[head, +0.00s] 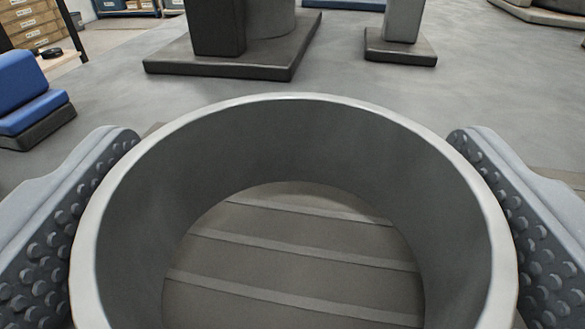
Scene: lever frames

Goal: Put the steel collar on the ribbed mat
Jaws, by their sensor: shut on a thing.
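The steel collar (300,135), a wide grey ring with a bright rim, fills the middle of the head view, its opening facing up toward me. My gripper (292,180) is shut on it, with one studded jaw pressed against its left side and the other against its right side. The ribbed mat (300,245), dark grey-brown with raised parallel ribs, shows through the collar's opening. Small parts of a brownish surface, probably the mat, show beyond both jaws. The collar's lower edge is inside the mat's visible outline; I cannot tell whether it touches the mat or hangs above it.
A dark pedestal base (230,60) stands ahead on the grey floor, with a smaller post on a base (400,45) to its right. A blue padded block (30,95) is at the left. Shelves with boxes (35,25) are at the back left. Open floor lies between.

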